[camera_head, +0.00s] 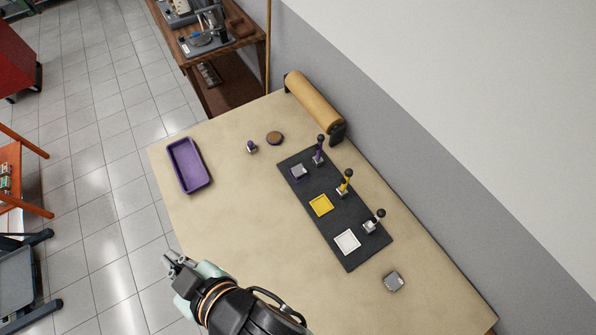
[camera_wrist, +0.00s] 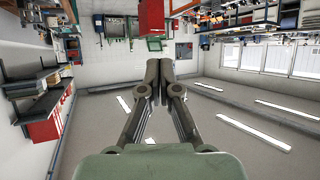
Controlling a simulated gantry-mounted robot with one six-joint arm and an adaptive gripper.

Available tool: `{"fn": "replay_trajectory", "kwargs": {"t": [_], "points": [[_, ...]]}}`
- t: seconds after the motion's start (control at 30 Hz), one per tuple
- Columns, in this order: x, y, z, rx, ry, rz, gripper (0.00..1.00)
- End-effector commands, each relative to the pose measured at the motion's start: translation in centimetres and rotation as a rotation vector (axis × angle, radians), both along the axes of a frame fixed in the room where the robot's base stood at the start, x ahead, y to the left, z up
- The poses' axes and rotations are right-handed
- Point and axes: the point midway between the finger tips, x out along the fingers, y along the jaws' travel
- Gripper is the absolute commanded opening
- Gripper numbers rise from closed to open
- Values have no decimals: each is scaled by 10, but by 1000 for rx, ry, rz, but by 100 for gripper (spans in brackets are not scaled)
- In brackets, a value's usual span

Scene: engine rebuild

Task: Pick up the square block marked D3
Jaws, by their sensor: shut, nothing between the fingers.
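A grey square block (camera_head: 393,281) lies on the bench near its front right part, apart from the black board. Another small grey block (camera_head: 299,171) sits in the purple-edged place on the board. I cannot read a D3 mark on either one. No block shows in that view.
The black board (camera_head: 330,225) bears yellow (camera_head: 321,205) and white (camera_head: 347,241) squares and several upright knobbed pegs. A purple tray (camera_head: 189,165), a small purple-topped piece (camera_head: 252,147), a round brown disc (camera_head: 274,138) and a brown roll (camera_head: 313,102) lie farther back. The bench's left-middle is clear.

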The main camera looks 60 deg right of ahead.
Motion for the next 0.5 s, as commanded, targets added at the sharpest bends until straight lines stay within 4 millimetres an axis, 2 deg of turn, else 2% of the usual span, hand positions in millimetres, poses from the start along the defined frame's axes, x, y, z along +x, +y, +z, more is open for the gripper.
{"fn": "replay_trajectory", "kwargs": {"t": [0.27,0.37,0.5], "points": [[0,0,0,0,0,0,0],[0,0,0,0,0,0,13],[0,0,0,0,0,0,37]]}}
